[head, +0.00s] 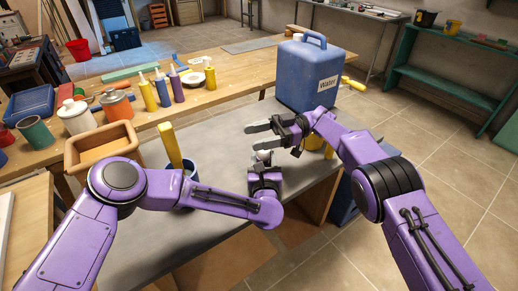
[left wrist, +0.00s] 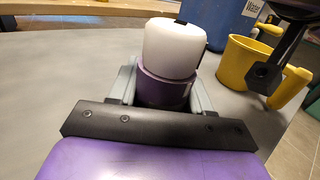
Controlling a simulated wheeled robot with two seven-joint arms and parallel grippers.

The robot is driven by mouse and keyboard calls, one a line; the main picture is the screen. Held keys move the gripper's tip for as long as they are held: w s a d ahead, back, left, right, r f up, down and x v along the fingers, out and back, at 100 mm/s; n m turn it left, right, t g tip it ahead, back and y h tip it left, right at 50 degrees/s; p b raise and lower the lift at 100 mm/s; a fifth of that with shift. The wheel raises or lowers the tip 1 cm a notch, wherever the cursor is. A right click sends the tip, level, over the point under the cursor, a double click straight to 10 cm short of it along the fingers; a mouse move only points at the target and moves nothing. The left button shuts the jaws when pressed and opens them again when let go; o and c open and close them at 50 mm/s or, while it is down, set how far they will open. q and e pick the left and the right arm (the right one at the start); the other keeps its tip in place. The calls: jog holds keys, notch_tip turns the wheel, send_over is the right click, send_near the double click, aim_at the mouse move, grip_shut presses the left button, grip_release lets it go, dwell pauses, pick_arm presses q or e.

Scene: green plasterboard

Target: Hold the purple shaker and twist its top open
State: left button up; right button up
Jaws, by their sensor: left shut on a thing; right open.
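The purple shaker (left wrist: 163,90) stands upright in the left wrist view, with a white top (left wrist: 172,48) on it. My left gripper (left wrist: 165,88) is shut around its purple body, one finger on each side. In the head view the white top (head: 264,156) shows just beyond my left wrist, and the body is mostly hidden. My right gripper (head: 270,138) is open and empty, above and close to the shaker, its fingers pointing left. Part of my right gripper also shows at the upper right of the left wrist view.
A blue water container (head: 305,78) stands behind my right gripper. A yellow mug (left wrist: 245,65) is right of the shaker. A blue cup (head: 184,190) with a yellow handle in it stands left. A wooden box (head: 98,150) and several bottles are farther left. The grey tabletop (head: 225,140) is partly clear.

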notch_tip(320, 180, up, 4)
jog(key=shift+r, duration=0.1)
jog(key=shift+r, duration=0.1)
jog(key=w+d+r+m+t+y, duration=0.1)
jog(key=w+d+r+t, duration=0.1)
jog(key=d+r, duration=0.25)
jog(key=d+f+m+t+y, duration=0.2)
jog(key=d+f+m+t, duration=0.15)
jog(key=d, duration=0.35)
jog(key=m+t+h, duration=0.2)
jog(key=m+t, duration=0.1)
jog(key=t, duration=0.3)
send_near(264, 153)
jog(key=shift+g, duration=0.25)
jog(key=x, duration=0.3)
jog(key=w+x, duration=0.1)
jog(key=x, duration=0.6)
jog(key=shift+w, duration=0.45)
